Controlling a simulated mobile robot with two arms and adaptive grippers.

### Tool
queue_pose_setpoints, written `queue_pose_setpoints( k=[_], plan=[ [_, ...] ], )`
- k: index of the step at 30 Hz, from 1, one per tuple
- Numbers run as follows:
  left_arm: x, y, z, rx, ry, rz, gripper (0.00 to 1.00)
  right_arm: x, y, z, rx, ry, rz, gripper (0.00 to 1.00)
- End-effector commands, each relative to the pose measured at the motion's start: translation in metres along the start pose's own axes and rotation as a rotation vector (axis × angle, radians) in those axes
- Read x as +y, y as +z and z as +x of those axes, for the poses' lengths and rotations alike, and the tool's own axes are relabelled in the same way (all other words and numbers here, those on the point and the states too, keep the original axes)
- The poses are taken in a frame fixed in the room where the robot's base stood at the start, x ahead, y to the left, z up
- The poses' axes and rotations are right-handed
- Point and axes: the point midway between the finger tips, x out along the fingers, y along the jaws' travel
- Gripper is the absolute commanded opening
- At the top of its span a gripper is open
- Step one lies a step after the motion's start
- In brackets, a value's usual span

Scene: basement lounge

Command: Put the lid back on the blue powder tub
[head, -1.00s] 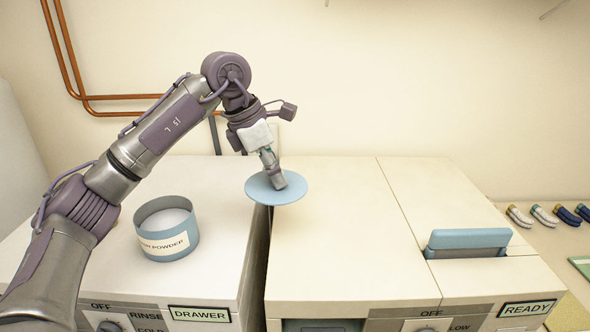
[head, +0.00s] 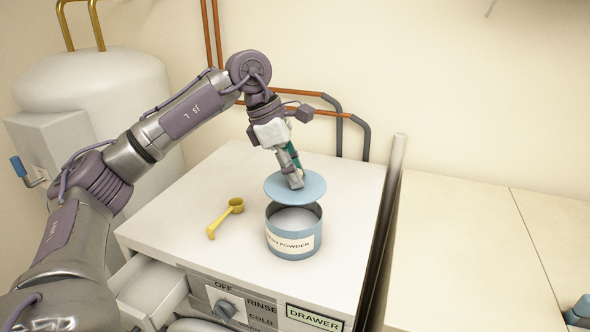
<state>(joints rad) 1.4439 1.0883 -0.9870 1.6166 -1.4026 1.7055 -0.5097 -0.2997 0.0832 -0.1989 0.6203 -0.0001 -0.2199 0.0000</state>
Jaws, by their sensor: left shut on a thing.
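The blue powder tub (head: 294,237) stands open and upright on the white machine top in the head view, with pale powder inside and a label on its front. The round blue lid (head: 280,190) is held by my left gripper (head: 294,180), which is shut on it from above. Whether the lid touches the rim cannot be told. My right gripper is not in view.
A yellow scoop (head: 228,215) lies on the machine top (head: 190,215) left of the tub. An open drawer (head: 150,290) juts out at the front left. A dark gap (head: 384,240) separates this machine from the one at right. A white tank (head: 110,90) stands behind left.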

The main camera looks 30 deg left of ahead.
Motion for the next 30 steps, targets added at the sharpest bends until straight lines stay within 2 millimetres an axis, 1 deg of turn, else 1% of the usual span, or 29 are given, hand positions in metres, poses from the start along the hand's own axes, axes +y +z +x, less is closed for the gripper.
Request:
queue_pose_setpoints(
  k=[1, 9, 15, 24, 30],
  plan=[
    [0.000, -0.003, 0.007, 0.000, 0.000, -0.001, 0.00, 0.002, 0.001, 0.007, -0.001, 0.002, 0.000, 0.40],
    [0.000, -0.014, 0.031, 0.000, 0.001, -0.002, 0.00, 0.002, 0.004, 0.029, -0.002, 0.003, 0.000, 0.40],
    [0.000, -0.019, 0.046, 0.000, 0.001, -0.001, 0.00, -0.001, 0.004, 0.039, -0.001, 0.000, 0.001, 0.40],
    [0.000, -0.021, 0.049, 0.000, 0.002, -0.001, 0.00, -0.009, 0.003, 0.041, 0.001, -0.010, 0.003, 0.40],
    [0.000, -0.021, 0.049, 0.000, 0.001, -0.001, 0.00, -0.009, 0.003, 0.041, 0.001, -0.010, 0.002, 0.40]
  ],
)
